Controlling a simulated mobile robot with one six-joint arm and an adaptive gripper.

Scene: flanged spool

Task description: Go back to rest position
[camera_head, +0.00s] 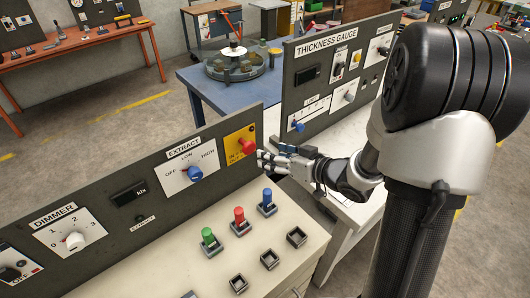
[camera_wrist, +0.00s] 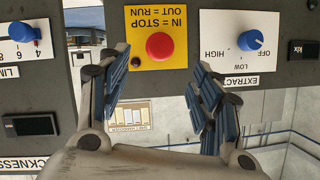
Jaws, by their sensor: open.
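My gripper (camera_head: 285,162) is open and empty in the head view, with its fingers pointing left toward the red stop button (camera_head: 248,146). In the wrist view the two fingers of my gripper (camera_wrist: 162,90) stand apart, and the red button (camera_wrist: 160,46) on its yellow plate (camera_wrist: 176,18) shows between and beyond them. The plate reads IN = STOP, OUT = RUN. I cannot tell whether the button is pressed in. No contact between the fingers and the button shows.
The extract panel (camera_head: 130,195) has a blue knob (camera_head: 195,173). Green (camera_head: 208,236), red (camera_head: 239,215) and blue (camera_head: 267,198) pegs stand on the bench below. A thickness gauge panel (camera_head: 330,75) rises behind my gripper. A blue table (camera_head: 200,90) stands beyond.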

